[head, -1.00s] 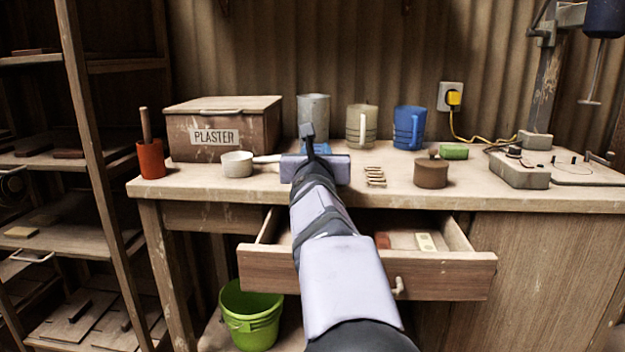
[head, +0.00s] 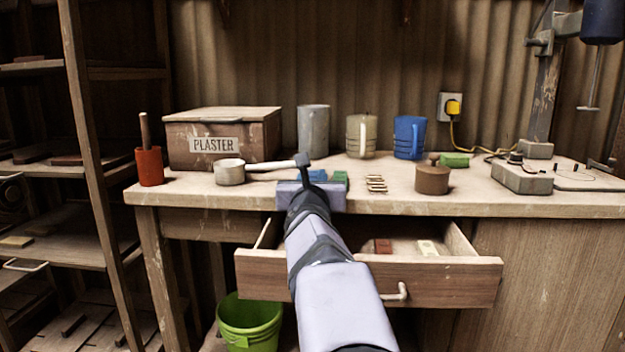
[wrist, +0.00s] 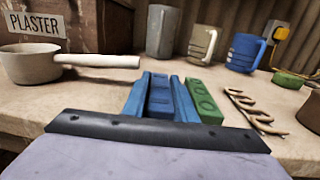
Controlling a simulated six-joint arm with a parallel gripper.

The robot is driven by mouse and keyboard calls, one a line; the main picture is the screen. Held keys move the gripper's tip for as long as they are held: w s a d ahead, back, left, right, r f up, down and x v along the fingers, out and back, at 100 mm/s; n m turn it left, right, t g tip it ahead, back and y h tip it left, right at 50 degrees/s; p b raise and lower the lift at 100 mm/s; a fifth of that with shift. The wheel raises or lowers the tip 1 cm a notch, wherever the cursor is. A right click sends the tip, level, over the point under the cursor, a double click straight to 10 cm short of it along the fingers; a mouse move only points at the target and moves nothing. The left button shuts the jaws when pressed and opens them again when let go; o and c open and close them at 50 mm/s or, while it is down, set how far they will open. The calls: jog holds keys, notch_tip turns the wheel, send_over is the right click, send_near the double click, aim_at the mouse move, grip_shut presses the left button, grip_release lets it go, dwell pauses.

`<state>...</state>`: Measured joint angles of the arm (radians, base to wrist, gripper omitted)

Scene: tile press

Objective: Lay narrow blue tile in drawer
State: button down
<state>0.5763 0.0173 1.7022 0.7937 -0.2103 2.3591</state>
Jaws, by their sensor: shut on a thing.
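The narrow blue tile (wrist: 158,98) with raised marks lies lengthwise between the two blue fingers of my gripper (wrist: 161,80) in the wrist view. My gripper is shut on it, at the worktop. In the head view the blue tile (head: 320,176) shows only in part beyond my wrist. A green tile (wrist: 203,100) with round marks lies just right of the fingers; it also shows in the head view (head: 340,178). The drawer (head: 450,282) below the worktop is pulled open. It holds a reddish tile (head: 383,246) and a cream tile (head: 427,248); my arm hides its left-middle part.
A white pan (head: 229,172) stands left of my gripper, its handle pointing towards it. A wavy tan piece (head: 376,184) and a brown round pot (head: 432,180) are to the right. Mugs and a plaster box (head: 222,135) stand behind. The worktop's front edge overhangs the drawer.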

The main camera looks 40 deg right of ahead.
jog(key=c, duration=1.4)
grip_release()
jog(key=shift+f, duration=0.1)
jog(key=shift+c, duration=0.2)
jog(key=shift+f, duration=0.1)
jog(key=p+v, duration=0.1)
jog(key=v, duration=0.7)
notch_tip(320, 180, up, 6)
jog(key=p, duration=0.4)
jog(key=shift+w+d, duration=0.15)
jog(key=shift+o, duration=0.3)
jog(key=shift+r+p, duration=0.85)
jog(key=shift+r, duration=0.15)
